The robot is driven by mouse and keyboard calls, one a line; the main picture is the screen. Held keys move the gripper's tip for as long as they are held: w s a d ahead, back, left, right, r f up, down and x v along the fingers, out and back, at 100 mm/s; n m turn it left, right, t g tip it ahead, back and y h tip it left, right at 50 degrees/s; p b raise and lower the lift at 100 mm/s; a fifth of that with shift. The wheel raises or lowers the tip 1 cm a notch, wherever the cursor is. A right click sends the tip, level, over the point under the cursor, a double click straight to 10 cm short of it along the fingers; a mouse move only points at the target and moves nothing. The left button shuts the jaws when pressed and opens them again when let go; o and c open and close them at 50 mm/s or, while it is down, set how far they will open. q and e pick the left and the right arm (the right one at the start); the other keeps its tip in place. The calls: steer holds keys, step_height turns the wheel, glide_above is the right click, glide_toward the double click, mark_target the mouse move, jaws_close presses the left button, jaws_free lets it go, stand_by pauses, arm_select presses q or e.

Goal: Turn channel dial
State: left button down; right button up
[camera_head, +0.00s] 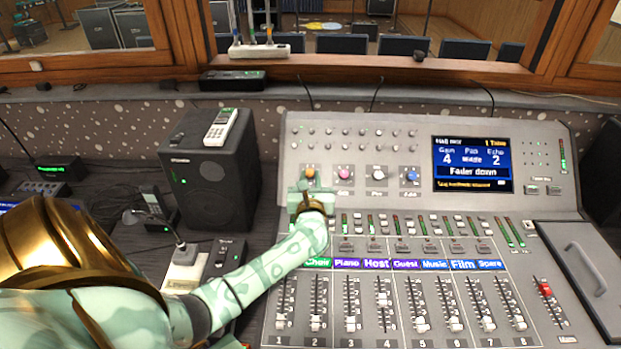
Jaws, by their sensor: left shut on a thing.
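The mixing desk (510,230) has a row of dials on its upright panel. An orange dial (310,173) is leftmost, and its label is hidden by my gripper. To its right are a pink dial (344,173), a white dial (377,173) and a blue dial (411,176). My left gripper (308,184) is shut on the orange dial, its jaws partly covering it. The screen (472,164) shows Gain 4, Pan Middle, Echo 2 and "Fader down". My right gripper is out of view.
Several channel faders (383,299) line the desk's sloping front, under coloured name strips. A red fader (545,288) is at the right. A black speaker (211,165) with a white handset (220,129) on top stands left of the desk. A desk microphone (186,252) is near my left forearm.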

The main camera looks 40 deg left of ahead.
arm_select(q)
steer(key=m+h, duration=0.1)
steer(key=m+t+h+p, duration=0.1)
steer(key=m, duration=0.1)
steer(key=m+t+h+p, duration=0.1)
steer(key=m, duration=0.1)
steer(key=shift+s+a+r, duration=0.2)
steer(key=shift+a, duration=0.1)
steer(key=shift+a+m+t+h+p, duration=0.15)
steer(key=shift+m+t+h+p, duration=0.45)
steer(key=shift+m+h, duration=1.45)
steer(key=shift+f+m, duration=0.1)
steer(key=shift+m, duration=0.35)
steer(key=c, duration=1.2)
jaws_free()
steer(key=shift+s, duration=0.2)
steer(key=p+v, duration=0.2)
steer(key=v, duration=1.4)
steer(key=shift+s+a, duration=0.1)
